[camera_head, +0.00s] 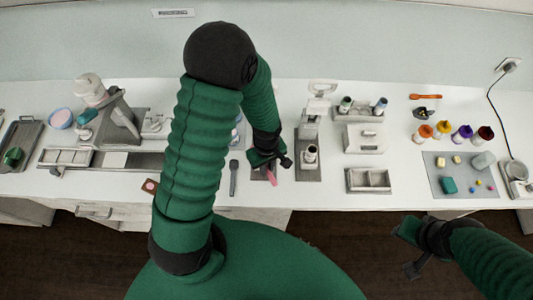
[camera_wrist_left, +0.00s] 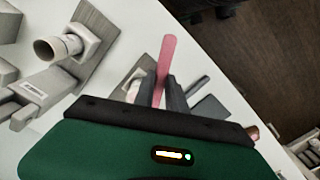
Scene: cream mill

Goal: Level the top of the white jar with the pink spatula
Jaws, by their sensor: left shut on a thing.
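The pink spatula (camera_head: 271,178) is held by my left gripper (camera_head: 272,164), its pink end pointing down toward the front of the table. In the left wrist view the pink spatula (camera_wrist_left: 164,62) sticks out between the two dark fingers of the left gripper (camera_wrist_left: 168,92). A white jar (camera_head: 310,155) stands upright on a grey mat to the right of the left gripper, apart from it. In the left wrist view a white cylinder (camera_wrist_left: 55,48) stands on a grey plate, left of the spatula. My right gripper (camera_head: 406,249) is beyond the table's front edge; its fingers are unclear.
A dark grey spatula-like tool (camera_head: 233,178) lies left of the left gripper. A grey divided tray (camera_head: 368,180) and a rack with small bottles (camera_head: 362,110) stand to the right. A grey mat (camera_head: 483,191) with small blocks is farther right. My green left arm hides the table's middle.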

